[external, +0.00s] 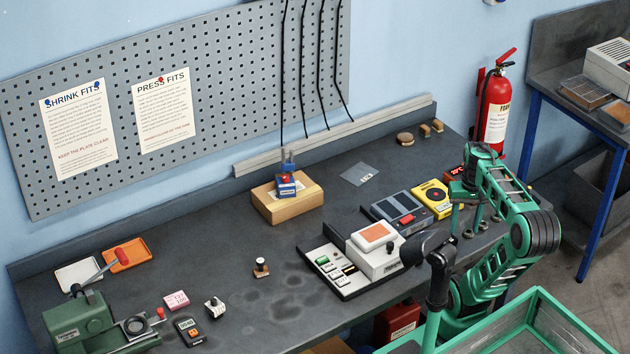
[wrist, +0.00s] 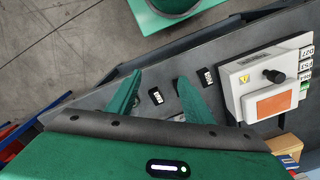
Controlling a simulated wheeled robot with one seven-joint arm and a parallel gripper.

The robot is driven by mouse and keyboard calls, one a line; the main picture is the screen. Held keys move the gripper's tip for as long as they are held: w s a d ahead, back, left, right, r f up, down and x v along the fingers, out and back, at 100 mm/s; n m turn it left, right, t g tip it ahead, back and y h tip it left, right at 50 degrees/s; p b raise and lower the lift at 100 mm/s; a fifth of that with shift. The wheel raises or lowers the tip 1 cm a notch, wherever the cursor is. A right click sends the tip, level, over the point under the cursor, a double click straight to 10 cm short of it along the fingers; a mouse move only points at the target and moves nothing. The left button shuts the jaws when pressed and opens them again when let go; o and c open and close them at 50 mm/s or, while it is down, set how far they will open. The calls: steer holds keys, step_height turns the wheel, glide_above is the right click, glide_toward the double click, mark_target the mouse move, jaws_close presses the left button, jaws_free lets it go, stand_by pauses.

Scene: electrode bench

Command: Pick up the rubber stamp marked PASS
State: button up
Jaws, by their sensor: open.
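My gripper (wrist: 156,98) is open and empty, with its two green fingers pointing down over the front right of the bench; in the external view my gripper (external: 467,206) hangs above that area. In the wrist view, a small black block with a white label (wrist: 156,96) shows in the gap between the fingers. A second similar black block (wrist: 206,77) lies just right of the right finger. They look like stamps, but the lettering is too small to read, so I cannot tell which is marked PASS. In the external view they are small dark shapes near my gripper.
A white box with an orange panel (external: 375,237) stands left of my gripper, beside a tray of labelled pieces (external: 346,292). A yellow meter (external: 432,194) and a dark grey device (external: 401,209) are close by. The bench's front edge is near.

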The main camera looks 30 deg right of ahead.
steer(key=w+a+f+m+t+y, duration=0.1)
steer(key=w+a, duration=0.4)
steer(key=w, duration=0.3)
steer(key=w+a+m+t+y, duration=0.1)
steer(key=w+a+m, duration=0.1)
steer(key=w+a, duration=0.5)
steer(key=w+a+f+m+t, duration=0.1)
steer(key=w+a+t, duration=0.15)
steer(key=w, duration=0.75)
steer(key=w+a+r+m+g+y, duration=0.15)
steer(key=a+m+y, duration=0.4)
steer(key=a, duration=1.05)
steer(key=w+a+r+m+y, duration=0.3)
steer(key=a+m+y, duration=0.25)
steer(key=a, duration=0.95)
steer(key=n, duration=0.1)
glide_toward(260, 269)
steer(key=shift+w+a+f, duration=0.8)
steer(key=shift+w+f, duration=0.2)
steer(key=shift+f, duration=0.3)
steer(key=shift+a+f, duration=0.15)
steer(key=shift+a, duration=0.15)
steer(key=shift+r+x, duration=0.2)
steer(key=shift+x, duration=3.25)
steer(key=c, duration=1.1)
